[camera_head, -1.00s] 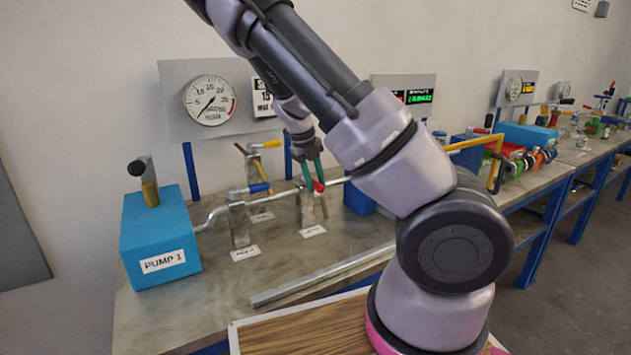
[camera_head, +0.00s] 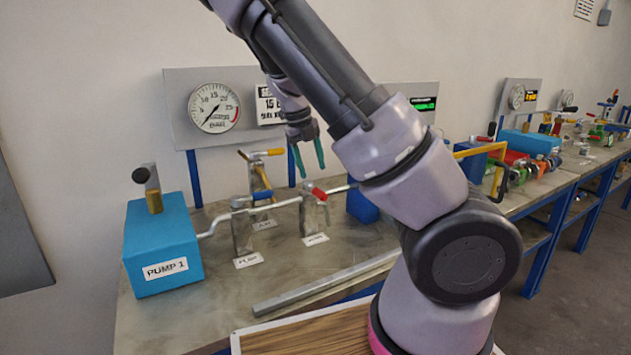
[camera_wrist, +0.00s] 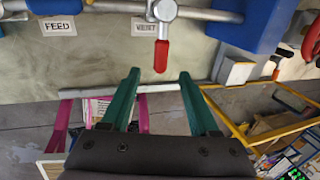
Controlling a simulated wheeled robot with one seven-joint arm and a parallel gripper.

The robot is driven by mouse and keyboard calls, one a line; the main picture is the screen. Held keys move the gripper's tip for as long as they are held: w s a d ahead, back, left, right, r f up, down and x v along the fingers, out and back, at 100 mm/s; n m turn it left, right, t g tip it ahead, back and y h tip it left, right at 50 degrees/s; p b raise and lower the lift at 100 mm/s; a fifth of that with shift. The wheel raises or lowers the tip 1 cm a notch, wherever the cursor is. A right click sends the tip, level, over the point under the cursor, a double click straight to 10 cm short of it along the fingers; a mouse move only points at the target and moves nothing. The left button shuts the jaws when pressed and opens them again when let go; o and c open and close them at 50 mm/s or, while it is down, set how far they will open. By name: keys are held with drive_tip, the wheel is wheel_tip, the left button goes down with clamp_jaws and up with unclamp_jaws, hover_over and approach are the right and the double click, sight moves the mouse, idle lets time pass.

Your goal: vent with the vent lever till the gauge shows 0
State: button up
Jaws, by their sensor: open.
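A round gauge (camera_head: 214,108) hangs on a grey panel at the back left; its needle points down-left, near the low end, but I cannot read the exact value. Three levers stand on the pipework: one blue-handled (camera_head: 249,202), one red-handled (camera_head: 318,193) and one orange-handled (camera_head: 268,153) behind. Their tags are too blurred in the head view to tell which is the vent. My gripper (camera_head: 311,172) is open and empty, just above the red lever. In the wrist view the red handle (camera_wrist: 161,56) lies just beyond the fingertips (camera_wrist: 159,74), apart from them.
A blue pump box (camera_head: 162,252) stands at the left. A FEED tag (camera_wrist: 58,26) lies left of the red lever in the wrist view. A grey bar (camera_head: 325,284) runs along the bench front. More equipment stands on benches at the right.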

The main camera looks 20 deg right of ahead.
drive_tip(key=shift+v, duration=1.55)
drive_tip(key=s+r+n+t+y, duration=0.2)
drive_tip(key=s+r+n+t, duration=0.1)
drive_tip(key=s+r+n, duration=0.5)
drive_tip(key=s+r+n+t+y, duration=0.3)
drive_tip(key=s+r+n, duration=0.6)
drive_tip(key=n, duration=1.3)
drive_tip(key=s, duration=0.5)
drive_tip(key=shift+d+t, duration=0.2)
drive_tip(key=shift+t, duration=0.1)
idle(0.9)
